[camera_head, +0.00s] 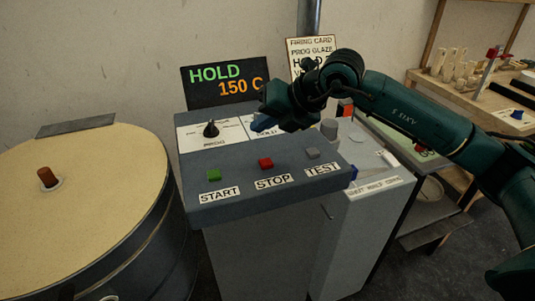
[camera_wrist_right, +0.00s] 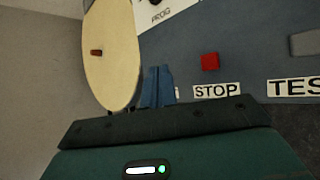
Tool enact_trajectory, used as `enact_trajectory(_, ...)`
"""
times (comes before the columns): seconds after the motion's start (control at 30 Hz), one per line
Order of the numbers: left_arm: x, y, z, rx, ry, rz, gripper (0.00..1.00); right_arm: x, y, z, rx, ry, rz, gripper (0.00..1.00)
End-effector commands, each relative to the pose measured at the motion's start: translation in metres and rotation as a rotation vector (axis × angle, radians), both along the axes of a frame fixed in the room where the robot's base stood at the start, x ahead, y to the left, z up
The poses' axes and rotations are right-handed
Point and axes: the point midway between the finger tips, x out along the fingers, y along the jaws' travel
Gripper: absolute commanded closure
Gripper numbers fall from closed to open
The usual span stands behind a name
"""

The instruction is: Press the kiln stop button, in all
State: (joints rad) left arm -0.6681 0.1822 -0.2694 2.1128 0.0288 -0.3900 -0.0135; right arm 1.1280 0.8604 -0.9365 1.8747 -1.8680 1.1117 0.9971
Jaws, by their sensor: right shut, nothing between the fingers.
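The red stop button (camera_head: 265,163) sits on the sloped front of the grey control console (camera_head: 230,188), above its STOP label (camera_head: 273,182). It also shows in the right wrist view (camera_wrist_right: 210,62), to the right of the fingers. My right gripper (camera_head: 263,124) is shut and empty, its blue fingertips above the console's upper white panel, behind the stop button in the head view and apart from it. The blue fingers also show in the wrist view (camera_wrist_right: 156,88). My left gripper is in neither view.
A green START button (camera_head: 213,175) and a grey TEST button (camera_head: 312,153) flank the stop button. A black knob (camera_head: 211,129) is behind. The display (camera_head: 226,85) reads HOLD 150 C. The round kiln (camera_head: 90,180) stands left; shelves (camera_head: 470,95) stand right.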

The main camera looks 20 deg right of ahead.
Motion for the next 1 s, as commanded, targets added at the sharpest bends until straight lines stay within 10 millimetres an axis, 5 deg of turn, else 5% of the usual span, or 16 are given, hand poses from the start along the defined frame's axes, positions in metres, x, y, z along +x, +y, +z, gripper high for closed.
enact_trajectory(0.2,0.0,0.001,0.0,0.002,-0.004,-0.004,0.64,0.008,-0.018,0.008,-0.059,-0.027,-0.052,1.0)
enact_trajectory(0.63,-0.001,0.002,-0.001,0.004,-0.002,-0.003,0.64,0.008,-0.018,0.006,-0.058,-0.027,-0.051,1.0)
enact_trajectory(1.0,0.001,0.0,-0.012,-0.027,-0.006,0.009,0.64,0.007,-0.017,-0.03,-0.058,-0.024,-0.05,1.0)
